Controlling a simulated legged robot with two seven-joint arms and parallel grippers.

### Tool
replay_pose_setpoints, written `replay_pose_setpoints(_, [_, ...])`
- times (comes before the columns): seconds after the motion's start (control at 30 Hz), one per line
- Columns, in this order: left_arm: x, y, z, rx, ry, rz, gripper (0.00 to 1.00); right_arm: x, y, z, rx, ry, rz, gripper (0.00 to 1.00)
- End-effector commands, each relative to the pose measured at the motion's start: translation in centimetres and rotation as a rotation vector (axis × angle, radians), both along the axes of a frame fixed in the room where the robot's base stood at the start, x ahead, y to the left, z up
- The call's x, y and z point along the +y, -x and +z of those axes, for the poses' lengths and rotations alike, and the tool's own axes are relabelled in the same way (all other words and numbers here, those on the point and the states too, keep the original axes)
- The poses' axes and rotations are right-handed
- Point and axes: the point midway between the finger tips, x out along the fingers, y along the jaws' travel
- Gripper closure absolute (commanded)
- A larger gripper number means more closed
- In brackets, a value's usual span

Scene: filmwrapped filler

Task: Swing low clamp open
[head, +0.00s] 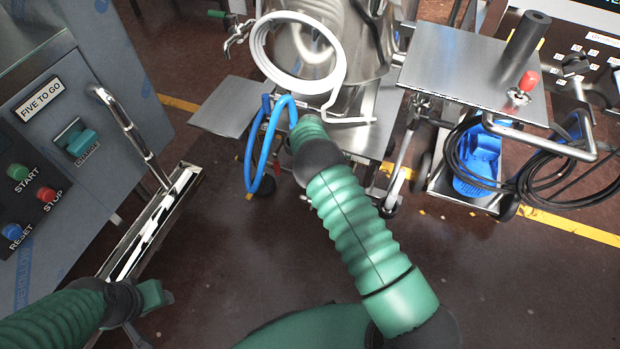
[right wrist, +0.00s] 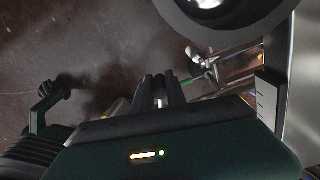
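A bright metal fitting with wing-like arms (right wrist: 200,58) shows in the right wrist view, beyond my right gripper (right wrist: 161,88); it may be the low clamp, but I cannot be sure. A similar silver fitting (head: 238,36) sits at the left side of the steel vessel (head: 310,42) in the head view. My right gripper's dark fingers are close together and apart from the fitting; whether they are shut is unclear. In the head view my right arm hides that gripper. My left gripper (head: 150,298) is low at the left, near the control cabinet, its opening unclear.
A white hose coil (head: 258,50) and blue hose (head: 250,150) hang at the vessel. A control cabinet (head: 50,130) and an open metal trough (head: 113,262) stand left. A steel cart (head: 450,65) with black cables (head: 545,165) stands right. The floor at lower right is clear.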

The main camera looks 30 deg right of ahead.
Motion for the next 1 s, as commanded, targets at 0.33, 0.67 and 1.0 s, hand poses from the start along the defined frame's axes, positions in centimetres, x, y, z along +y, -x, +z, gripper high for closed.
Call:
replay_pose_setpoints(0.33, [0.0, 0.0, 0.0, 0.000, 0.000, 0.000, 0.56, 0.1, -0.1, 0.1, -0.002, 0.000, 0.002, 0.62])
replay_pose_setpoints(0.67, [0.0, 0.0, 1.6, 0.000, 0.000, 0.000, 0.56, 0.0, -0.2, 3.9, -0.004, 0.000, 0.002, 0.62])
replay_pose_setpoints(1.0, [0.0, 0.0, 4.7, 0.000, 0.000, 0.000, 0.56, 0.1, -0.2, 13.6, -0.004, 0.000, 0.003, 0.62])
